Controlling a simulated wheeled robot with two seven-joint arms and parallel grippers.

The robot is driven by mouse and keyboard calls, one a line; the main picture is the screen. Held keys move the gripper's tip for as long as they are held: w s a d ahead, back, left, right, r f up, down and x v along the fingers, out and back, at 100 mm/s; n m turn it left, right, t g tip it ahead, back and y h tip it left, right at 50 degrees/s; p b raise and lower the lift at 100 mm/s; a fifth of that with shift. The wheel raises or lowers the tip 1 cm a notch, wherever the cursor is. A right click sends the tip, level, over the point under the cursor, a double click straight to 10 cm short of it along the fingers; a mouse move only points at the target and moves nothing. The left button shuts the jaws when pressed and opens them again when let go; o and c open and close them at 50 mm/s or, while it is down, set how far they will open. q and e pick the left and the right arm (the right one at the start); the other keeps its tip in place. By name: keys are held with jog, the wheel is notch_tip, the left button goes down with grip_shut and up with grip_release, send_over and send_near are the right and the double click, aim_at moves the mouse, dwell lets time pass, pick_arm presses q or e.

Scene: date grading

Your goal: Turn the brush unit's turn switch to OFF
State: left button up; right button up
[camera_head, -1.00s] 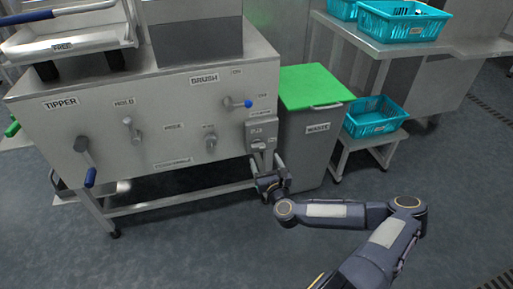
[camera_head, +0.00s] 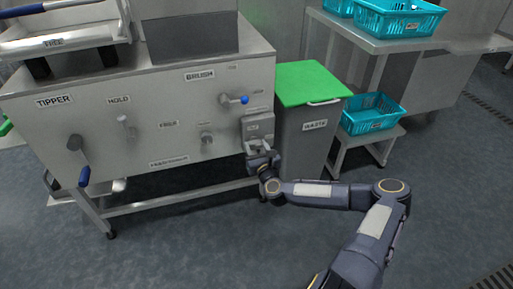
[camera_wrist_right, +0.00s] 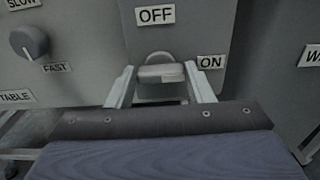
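The turn switch (camera_wrist_right: 160,70) is a grey knob on a grey box (camera_head: 257,126) at the right end of the brush unit's front. In the right wrist view its bar lies about level, with the OFF label (camera_wrist_right: 155,15) above it and the ON label (camera_wrist_right: 211,62) to its right. My right gripper (camera_wrist_right: 160,86) is open, one finger on each side of the knob with little gap. I cannot tell whether they touch it. In the head view my right gripper (camera_head: 260,150) is at the box's lower part and hides the knob. My left gripper is not in view.
A blue-tipped lever (camera_head: 244,100) sticks out above and left of the box. A speed knob (camera_wrist_right: 29,42) is to the left. A grey waste bin (camera_head: 307,135) with a green lid stands close on the right. The floor in front is free.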

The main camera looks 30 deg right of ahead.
jog(key=c, duration=0.3)
jog(key=n, duration=0.3)
jog(key=shift+f+n+b, duration=0.1)
jog(key=shift+n+b, duration=0.25)
jog(key=shift+n, duration=0.05)
jog(key=n, duration=0.5)
jog(key=shift+a+b, duration=0.1)
jog(key=shift+b, duration=0.25)
jog(key=n, duration=0.5)
jog(key=shift+f+b, duration=0.1)
jog(key=shift+b, duration=0.3)
jog(key=shift+f+n+b, duration=0.1)
jog(key=shift+n+b, duration=0.35)
jog(key=shift+n, duration=1.55)
jog(key=o, duration=1)
